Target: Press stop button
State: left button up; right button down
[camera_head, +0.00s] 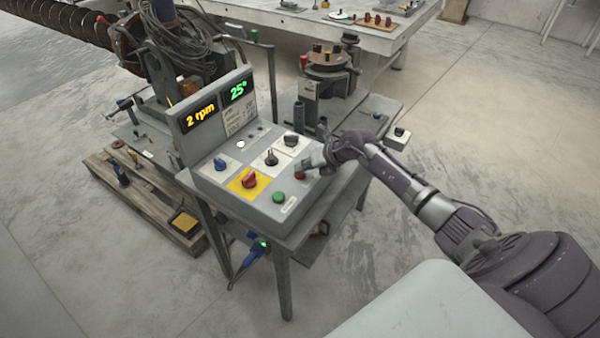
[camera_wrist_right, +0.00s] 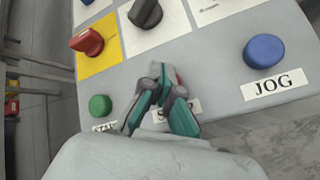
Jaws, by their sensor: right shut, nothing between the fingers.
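The red stop button (camera_head: 300,176) sits on the sloped top of the grey control box (camera_head: 226,196), near its right side. In the wrist view only a sliver of the red button (camera_wrist_right: 180,78) shows behind my fingers, and its label is partly covered. My right gripper (camera_head: 311,166) is shut and empty, with its fingertips at the button. In the wrist view the right gripper (camera_wrist_right: 162,82) points at the button; I cannot tell whether it touches. My left gripper is not in view.
A green button (camera_wrist_right: 100,105), a red knob on a yellow plate (camera_wrist_right: 92,42), a black knob (camera_wrist_right: 145,13) and a blue JOG button (camera_wrist_right: 264,51) surround the spot. A lit display (camera_head: 200,115) reads 2 rpm. A motorised turntable stand (camera_head: 328,68) is behind.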

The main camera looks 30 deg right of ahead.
aim_at(302, 174)
jog(key=shift+f, duration=0.2)
jog(key=shift+r, duration=0.1)
jog(key=shift+r+p, duration=0.8)
jog(key=shift+r, duration=0.05)
notch_tip(302, 174, up, 5)
jog(key=p, duration=0.4)
jog(key=shift+r, duration=0.1)
dwell(0.3)
